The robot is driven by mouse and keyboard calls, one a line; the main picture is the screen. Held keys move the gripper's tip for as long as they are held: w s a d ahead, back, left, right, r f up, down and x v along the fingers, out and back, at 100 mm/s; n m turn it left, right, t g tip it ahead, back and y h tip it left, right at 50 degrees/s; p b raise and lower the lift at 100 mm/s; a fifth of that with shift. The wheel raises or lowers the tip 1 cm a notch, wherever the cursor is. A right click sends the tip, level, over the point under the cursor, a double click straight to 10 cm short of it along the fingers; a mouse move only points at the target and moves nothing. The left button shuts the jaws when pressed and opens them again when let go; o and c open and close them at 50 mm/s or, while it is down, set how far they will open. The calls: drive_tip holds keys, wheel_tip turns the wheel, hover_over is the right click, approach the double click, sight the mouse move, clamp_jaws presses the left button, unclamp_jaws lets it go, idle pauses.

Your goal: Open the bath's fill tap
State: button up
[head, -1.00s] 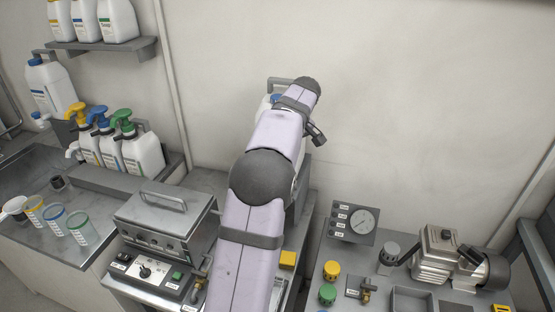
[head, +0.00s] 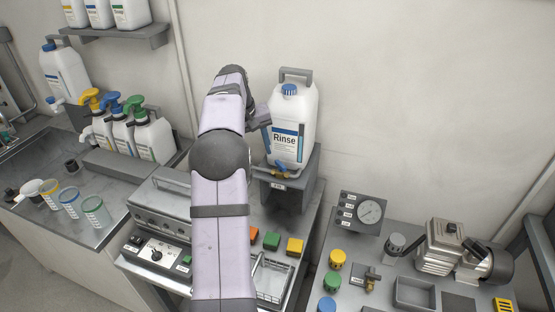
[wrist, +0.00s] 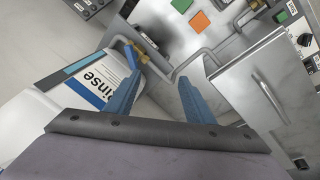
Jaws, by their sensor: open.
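A brass tap (head: 282,173) sits at the foot of the white Rinse jug (head: 291,120), which stands on a grey stand. In the wrist view the tap (wrist: 146,47) has a blue lever (wrist: 131,54), and a metal pipe runs from it towards the lidded steel bath (wrist: 262,80). The bath (head: 150,205) is partly hidden by my arm in the head view. My gripper (wrist: 161,80) is open and empty, its blue fingers pointing towards the tap area. In the head view my gripper (head: 267,141) is at the jug's left side, above the tap. I cannot tell whether it touches the jug.
Orange (head: 254,233), green (head: 271,240) and yellow (head: 294,246) blocks lie right of my arm, near a wire basket (head: 272,278). Pump bottles (head: 125,135) and cups stand left. A gauge panel (head: 362,212) and compressor (head: 445,250) are right.

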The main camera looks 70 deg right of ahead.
sight(280, 164)
drive_tip(key=shift+s+d+f+m+g+h+p, duration=0.25)
drive_tip(key=shift+s+d+f+m+p, duration=0.5)
drive_tip(key=shift+m, duration=1.65)
drive_tip(key=shift+s+d+f+m+g+p, duration=0.2)
drive_tip(key=shift+s+d+f+m+g, duration=0.3)
drive_tip(key=shift+s+f+m, duration=1.25)
drive_tip(key=shift+s+d+f+m+g+h+p, duration=0.15)
drive_tip(key=shift+s+d+f+m+p, duration=0.45)
drive_tip(key=shift+m, duration=2.45)
drive_tip(key=shift+w+d+r, duration=0.15)
drive_tip(key=shift+w+r, duration=0.15)
drive_tip(key=shift+r, duration=0.05)
drive_tip(key=shift+c, duration=0.2)
drive_tip(key=c, duration=0.7)
